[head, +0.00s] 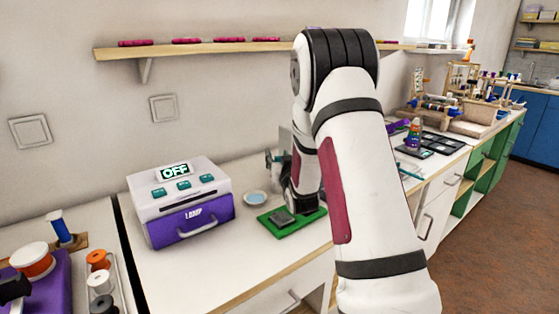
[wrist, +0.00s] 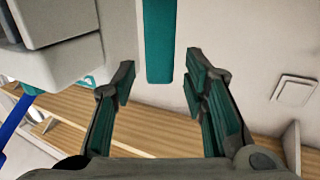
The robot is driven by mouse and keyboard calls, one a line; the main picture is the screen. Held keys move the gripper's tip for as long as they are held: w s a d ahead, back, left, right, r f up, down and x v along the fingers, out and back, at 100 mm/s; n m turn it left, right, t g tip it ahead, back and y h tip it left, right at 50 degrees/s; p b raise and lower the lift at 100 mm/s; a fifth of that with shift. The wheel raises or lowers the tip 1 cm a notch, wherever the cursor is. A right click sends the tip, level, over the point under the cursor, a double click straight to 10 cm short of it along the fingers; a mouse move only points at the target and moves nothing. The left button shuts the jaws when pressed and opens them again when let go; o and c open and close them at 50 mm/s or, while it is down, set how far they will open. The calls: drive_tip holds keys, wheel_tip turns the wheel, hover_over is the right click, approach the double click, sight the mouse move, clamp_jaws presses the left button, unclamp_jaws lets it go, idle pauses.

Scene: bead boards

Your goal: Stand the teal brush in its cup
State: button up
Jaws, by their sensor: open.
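In the head view a thin teal stick (head: 411,173) lies on the counter just right of my arm; it may be the teal brush, but it is partly hidden. In the wrist view a flat teal strip (wrist: 158,45) comes down from the top edge, beyond and between my fingers; I cannot tell whether it is the brush. My gripper (wrist: 160,78) is open, with a wide gap and nothing held between its teal-padded fingers. In the head view the gripper is mostly hidden behind my arm. I cannot make out the brush's cup.
A white and purple box (head: 183,205) marked OFF stands left of a blue dish (head: 255,198) and a green board (head: 268,222) with a grey block. A wall shelf (head: 225,46) runs above. Dark trays (head: 445,143) and a colourful bottle (head: 413,137) stand right. The counter front is clear.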

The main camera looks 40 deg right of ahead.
drive_tip(key=v, duration=1.2)
idle(0.4)
